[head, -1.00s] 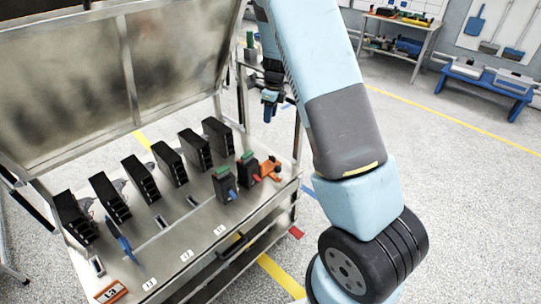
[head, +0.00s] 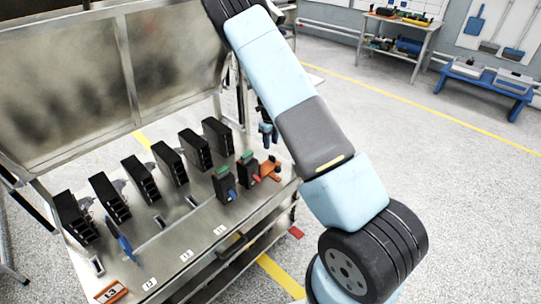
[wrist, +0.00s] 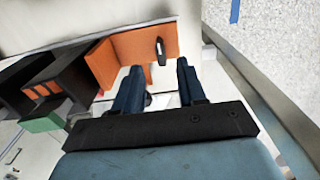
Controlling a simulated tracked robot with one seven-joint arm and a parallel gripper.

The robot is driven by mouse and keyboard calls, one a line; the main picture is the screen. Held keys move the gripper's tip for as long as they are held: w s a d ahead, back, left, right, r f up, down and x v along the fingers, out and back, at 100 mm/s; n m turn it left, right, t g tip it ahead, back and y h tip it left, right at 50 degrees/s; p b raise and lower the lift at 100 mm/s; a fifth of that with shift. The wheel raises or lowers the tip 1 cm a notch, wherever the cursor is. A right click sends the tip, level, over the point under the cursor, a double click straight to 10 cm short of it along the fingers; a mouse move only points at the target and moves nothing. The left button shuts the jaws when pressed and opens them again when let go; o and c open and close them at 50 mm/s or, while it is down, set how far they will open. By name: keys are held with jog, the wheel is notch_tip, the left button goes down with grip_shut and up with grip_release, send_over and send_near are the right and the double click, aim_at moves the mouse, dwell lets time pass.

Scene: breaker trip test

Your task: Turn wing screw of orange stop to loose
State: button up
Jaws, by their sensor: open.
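The orange stop (head: 270,168) sits at the right end of the metal bench, beside a black breaker with a green top. In the wrist view the orange stop (wrist: 130,56) is ahead of my gripper (wrist: 158,80), and its small dark wing screw (wrist: 160,50) stands on it just beyond the fingertips, roughly between them. The two blue fingers are apart with nothing between them. In the head view my gripper (head: 267,130) hangs behind the stop, partly hidden by my arm.
Two breakers with green tops, one with a blue lever (head: 229,190) and one with a red lever (head: 254,178), stand left of the stop. Several black modules (head: 140,178) line the metal bench (head: 165,243). A raised metal panel (head: 70,80) stands behind.

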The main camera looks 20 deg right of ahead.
aim_at(272, 158)
notch_tip(272, 158, down, 8)
jog(key=shift+r, duration=0.1)
dwell(0.4)
grip_shut()
